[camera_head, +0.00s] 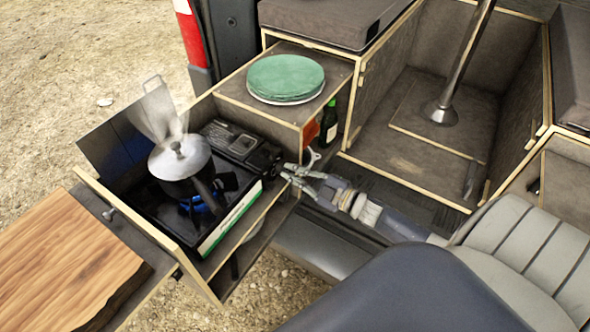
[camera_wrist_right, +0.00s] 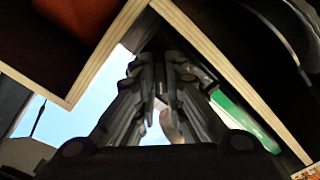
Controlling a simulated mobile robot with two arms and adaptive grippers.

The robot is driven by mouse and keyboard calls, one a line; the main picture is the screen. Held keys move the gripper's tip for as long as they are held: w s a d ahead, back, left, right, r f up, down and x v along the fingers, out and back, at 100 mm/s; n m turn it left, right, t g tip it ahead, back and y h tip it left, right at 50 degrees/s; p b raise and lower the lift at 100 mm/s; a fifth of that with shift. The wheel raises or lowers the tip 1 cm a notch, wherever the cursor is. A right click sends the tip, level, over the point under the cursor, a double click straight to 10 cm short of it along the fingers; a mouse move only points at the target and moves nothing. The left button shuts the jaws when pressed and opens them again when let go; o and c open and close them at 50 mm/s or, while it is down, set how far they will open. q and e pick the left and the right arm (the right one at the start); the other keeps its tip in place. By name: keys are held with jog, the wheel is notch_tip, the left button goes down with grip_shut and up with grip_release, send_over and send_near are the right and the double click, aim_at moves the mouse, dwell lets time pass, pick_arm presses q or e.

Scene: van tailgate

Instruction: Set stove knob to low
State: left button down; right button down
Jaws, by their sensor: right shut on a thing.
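The camping stove (camera_head: 234,218) sits in the pull-out box, with a white and green front panel and a blue flame (camera_head: 200,203) at its burner. A lidded steel pot (camera_head: 183,166) stands on it and steams. The stove knob is at the right end of the stove front, mostly hidden by my right gripper (camera_head: 286,176). That gripper reaches in from the right and is shut on the knob. In the right wrist view its fingers (camera_wrist_right: 160,80) are close together, and the stove's green stripe (camera_wrist_right: 245,118) shows beside them. My left gripper is not in view.
A wooden board (camera_head: 65,255) lies at the lower left. A green round lid-like stack (camera_head: 286,78) rests on the cabinet top. A dark green bottle (camera_head: 328,122) stands in the cabinet beyond my right gripper. A metal post (camera_head: 462,65) rises from the van floor.

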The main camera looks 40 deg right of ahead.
jog(key=shift+m, duration=0.8)
jog(key=shift+f, duration=0.1)
jog(key=c, duration=1.7)
grip_release()
jog(key=shift+o, duration=0.2)
jog(key=shift+s, duration=0.1)
jog(key=v, duration=1.2)
jog(key=shift+f, duration=0.1)
